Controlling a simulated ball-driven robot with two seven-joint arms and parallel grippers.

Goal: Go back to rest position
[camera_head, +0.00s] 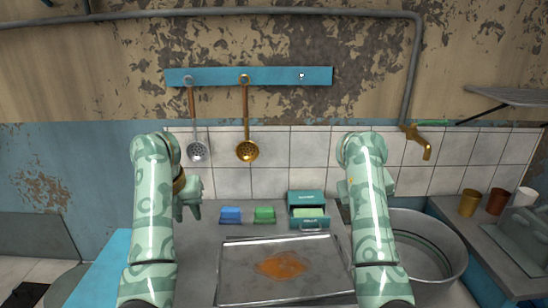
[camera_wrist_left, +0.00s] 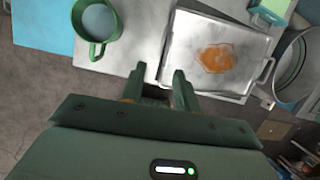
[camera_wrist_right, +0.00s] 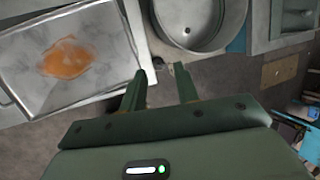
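My left gripper (camera_head: 190,208) hangs in the air left of the metal tray (camera_head: 232,288) in the head view. In the left wrist view its two fingers (camera_wrist_left: 157,76) stand apart with nothing between them. My right gripper (camera_head: 350,196) is mostly hidden behind my right arm in the head view. In the right wrist view its fingers (camera_wrist_right: 160,74) are also apart and empty. Both arms are raised on either side of the tray, which has an orange-brown stain (camera_head: 281,265) in its middle.
A blue sponge (camera_head: 230,215), a green sponge (camera_head: 264,215) and a teal box (camera_head: 308,198) sit behind the tray. A round metal basin (camera_head: 448,250) is at right, with several cups beyond. A green mug (camera_wrist_left: 97,22) shows in the left wrist view.

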